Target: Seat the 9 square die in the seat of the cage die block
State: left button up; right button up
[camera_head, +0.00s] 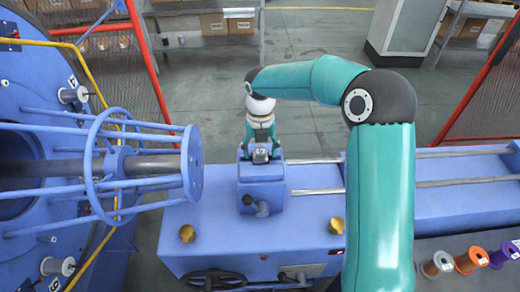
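The cage die block (261,184) is a blue block standing on the blue machine bed, right of the round cage plate. My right gripper (261,151) points down at the top of this block, with teal fingers on both sides of a small dark square piece (261,156) with a pale mark. This piece looks like the square die, but its number is too small to read. I cannot tell whether the fingers grip it or whether it sits in the seat; the seat itself is hidden. My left gripper is not in view.
The blue cage (103,165) with its rods and end plate (192,163) stands close left of the block. Two rails (318,191) run right from it. Brass knobs (187,233) stand on the bed. Several wire spools (470,260) sit at the lower right.

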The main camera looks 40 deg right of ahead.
jog(key=shift+r, duration=0.4)
notch_tip(320, 180, up, 12)
jog(key=shift+f+b, duration=0.25)
jog(key=shift+b, duration=0.45)
